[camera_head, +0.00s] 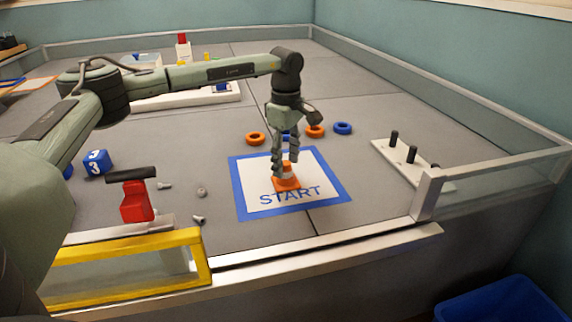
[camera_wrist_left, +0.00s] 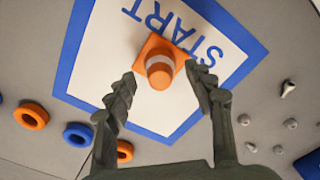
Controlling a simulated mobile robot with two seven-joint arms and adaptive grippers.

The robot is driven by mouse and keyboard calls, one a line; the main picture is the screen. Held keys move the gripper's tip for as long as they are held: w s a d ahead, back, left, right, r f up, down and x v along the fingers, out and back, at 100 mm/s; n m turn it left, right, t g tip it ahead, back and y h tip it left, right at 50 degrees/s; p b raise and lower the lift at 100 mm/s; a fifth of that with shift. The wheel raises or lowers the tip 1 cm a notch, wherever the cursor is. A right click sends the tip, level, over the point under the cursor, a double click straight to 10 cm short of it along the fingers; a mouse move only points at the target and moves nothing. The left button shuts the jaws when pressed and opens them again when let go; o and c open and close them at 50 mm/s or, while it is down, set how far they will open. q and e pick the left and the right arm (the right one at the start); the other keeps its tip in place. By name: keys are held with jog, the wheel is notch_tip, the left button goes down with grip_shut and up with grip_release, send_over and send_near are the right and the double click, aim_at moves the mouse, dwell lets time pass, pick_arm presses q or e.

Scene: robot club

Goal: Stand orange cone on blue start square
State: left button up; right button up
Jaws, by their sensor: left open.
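The orange cone (camera_head: 287,183) with a white band stands upright on the blue-bordered white start square (camera_head: 330,181), over its printed word. In the left wrist view the cone (camera_wrist_left: 159,66) shows from above, inside the blue border of the start square (camera_wrist_left: 84,66). My left gripper (camera_head: 286,168) is open, its fingers pointing down around the cone's upper part in the head view. In the left wrist view the fingers of my left gripper (camera_wrist_left: 162,82) are spread with the cone between and just beyond their tips. My right gripper is not in view.
Orange and blue rings (camera_head: 314,131) lie behind the square. A white board with black pegs (camera_head: 412,154) is at the right. A low wall edges the front.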

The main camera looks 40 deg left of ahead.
aim_at(286, 163)
pick_arm(q)
notch_tip(286, 163, up, 11)
jog(key=shift+f+p, duration=0.15)
jog(key=shift+p, duration=0.2)
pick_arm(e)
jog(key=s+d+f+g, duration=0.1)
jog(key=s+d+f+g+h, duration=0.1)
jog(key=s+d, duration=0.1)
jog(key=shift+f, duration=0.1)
